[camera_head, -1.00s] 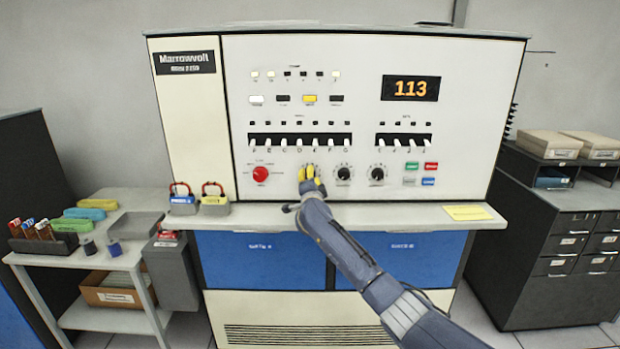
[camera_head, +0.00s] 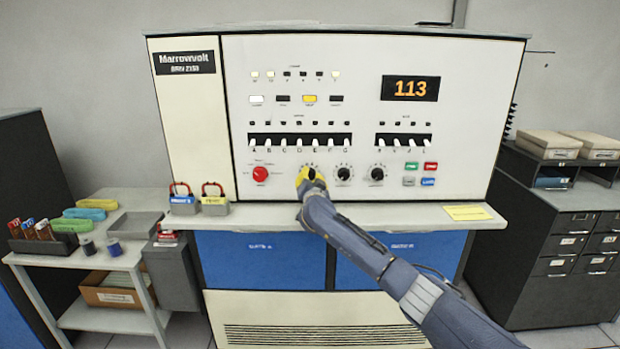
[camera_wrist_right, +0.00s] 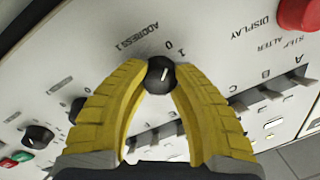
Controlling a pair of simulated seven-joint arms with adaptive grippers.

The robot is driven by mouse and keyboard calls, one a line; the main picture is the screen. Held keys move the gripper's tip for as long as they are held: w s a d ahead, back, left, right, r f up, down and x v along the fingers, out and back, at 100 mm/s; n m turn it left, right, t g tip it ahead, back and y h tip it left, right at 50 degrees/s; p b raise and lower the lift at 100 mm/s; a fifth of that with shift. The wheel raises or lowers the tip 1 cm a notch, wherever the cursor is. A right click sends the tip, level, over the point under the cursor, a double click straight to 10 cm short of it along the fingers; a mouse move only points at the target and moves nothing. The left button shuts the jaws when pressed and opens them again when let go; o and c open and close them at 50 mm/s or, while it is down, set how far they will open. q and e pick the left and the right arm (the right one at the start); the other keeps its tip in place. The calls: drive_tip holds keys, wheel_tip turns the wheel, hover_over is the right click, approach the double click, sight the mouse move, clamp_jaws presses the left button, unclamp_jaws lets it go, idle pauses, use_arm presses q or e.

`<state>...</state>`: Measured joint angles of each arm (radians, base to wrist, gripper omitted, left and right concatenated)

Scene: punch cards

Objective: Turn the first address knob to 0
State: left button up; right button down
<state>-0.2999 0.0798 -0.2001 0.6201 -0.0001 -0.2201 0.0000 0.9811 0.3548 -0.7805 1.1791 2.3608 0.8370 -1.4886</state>
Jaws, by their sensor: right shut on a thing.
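The first address knob, a black dial with a white pointer line, sits on the white console panel; it shows in the right wrist view (camera_wrist_right: 161,75) between my fingertips. The marks 0 and 1 and a label "ADDRESS 1" are beside it there. My right gripper (camera_head: 310,176) has yellow fingers that are shut on this knob, one on each side; the gripper mostly hides the knob in the head view. The orange display (camera_head: 410,88) reads 113. My left gripper is not in view.
Two more black knobs (camera_head: 343,174) (camera_head: 377,173) stand to the right. A red knob (camera_head: 260,173) is to the left. Toggle switches (camera_head: 299,141) line the panel above. Two padlocks (camera_head: 213,205) stand on the console ledge at left.

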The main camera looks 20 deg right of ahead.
drive_tip(key=shift+a+f, duration=0.1)
drive_tip(key=shift+f, duration=0.1)
drive_tip(key=c, duration=0.9)
unclamp_jaws()
drive_tip(key=shift+r, duration=0.1)
drive_tip(key=v, duration=1.2)
